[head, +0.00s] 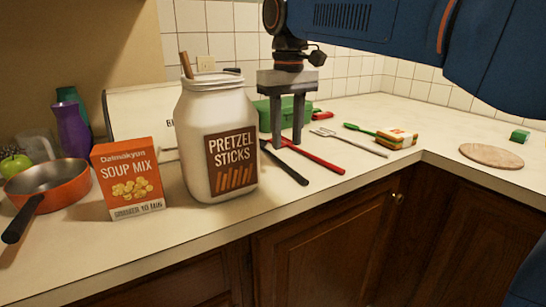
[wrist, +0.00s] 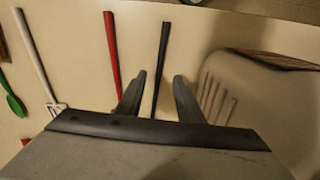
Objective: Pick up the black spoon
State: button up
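The black spoon (head: 286,164) lies flat on the counter, right of the pretzel jar. Only its long dark handle shows clearly; its far end is hidden by my gripper and the jar. My gripper (head: 287,143) points down over the far part of the spoon, its two fingers apart and empty. In the wrist view, the spoon handle (wrist: 163,55) runs between the two fingertips of my gripper (wrist: 158,82), apart from both. I cannot tell how high the fingertips are above the counter.
The white pretzel sticks jar (head: 220,125) stands close left of my gripper. A green box (head: 268,112) is behind. A soup mix box (head: 128,180) stands left.

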aim_at(287, 164)
jog(key=shift+f, duration=2.95)
grip_shut()
